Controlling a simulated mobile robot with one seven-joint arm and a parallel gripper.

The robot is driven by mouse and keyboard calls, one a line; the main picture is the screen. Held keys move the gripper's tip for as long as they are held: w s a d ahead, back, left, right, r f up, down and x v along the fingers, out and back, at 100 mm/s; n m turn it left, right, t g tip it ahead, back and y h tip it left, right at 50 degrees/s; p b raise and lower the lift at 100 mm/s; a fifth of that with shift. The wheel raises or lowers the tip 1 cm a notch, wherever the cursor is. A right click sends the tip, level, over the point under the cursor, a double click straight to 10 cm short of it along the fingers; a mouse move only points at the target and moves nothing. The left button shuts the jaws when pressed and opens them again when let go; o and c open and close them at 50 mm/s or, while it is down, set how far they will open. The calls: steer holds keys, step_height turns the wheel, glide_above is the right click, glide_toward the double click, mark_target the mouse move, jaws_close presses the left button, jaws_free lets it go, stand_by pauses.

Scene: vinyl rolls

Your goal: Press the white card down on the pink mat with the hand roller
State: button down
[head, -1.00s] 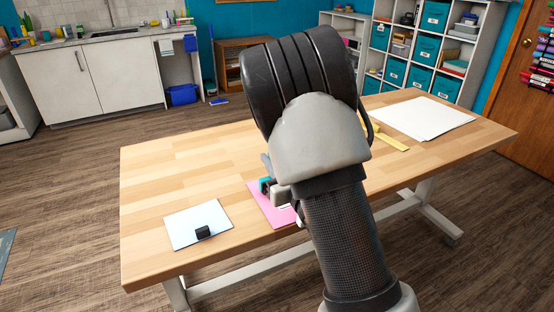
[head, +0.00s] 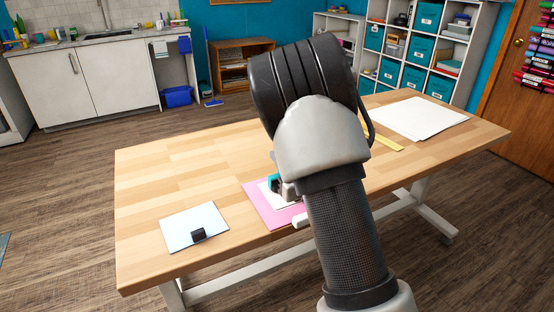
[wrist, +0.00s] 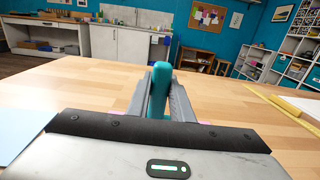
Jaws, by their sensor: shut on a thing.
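The pink mat (head: 252,203) lies on the table near its front edge, partly hidden behind my arm in the head view. The white card (head: 268,193) lies on the mat, and only part of it shows. My gripper (wrist: 160,98) is shut on the teal hand roller (wrist: 160,85), seen in the wrist view between the two grey fingers. In the head view a bit of the teal roller (head: 273,181) shows over the card and mat beside my arm. Whether the roller touches the card is hidden.
A pale blue sheet (head: 185,228) with a small black block (head: 198,235) on it lies left of the mat. A yellow ruler (head: 384,141) and a stack of white paper (head: 420,117) lie to the right. The table's (head: 160,170) left and back are clear.

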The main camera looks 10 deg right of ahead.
steer(key=shift+w+d, duration=0.25)
steer(key=shift+d, duration=0.65)
step_height(320, 180, up, 8)
steer(key=p, duration=0.4)
steer(key=shift+a, duration=0.1)
stand_by(0.4)
steer(key=shift+a+f+m+h, duration=0.3)
steer(key=shift+f+m+h, duration=0.2)
steer(key=shift+m+h, duration=0.45)
steer(key=h, duration=0.1)
steer(key=s+m+h, duration=0.1)
steer(key=h, duration=0.1)
steer(key=shift+d+t, duration=0.15)
steer(key=shift+t, duration=0.25)
step_height(320, 180, up, 24)
steer(key=p, duration=2.4)
steer(key=shift+d+m+h, duration=0.2)
steer(key=shift+m+h, duration=0.15)
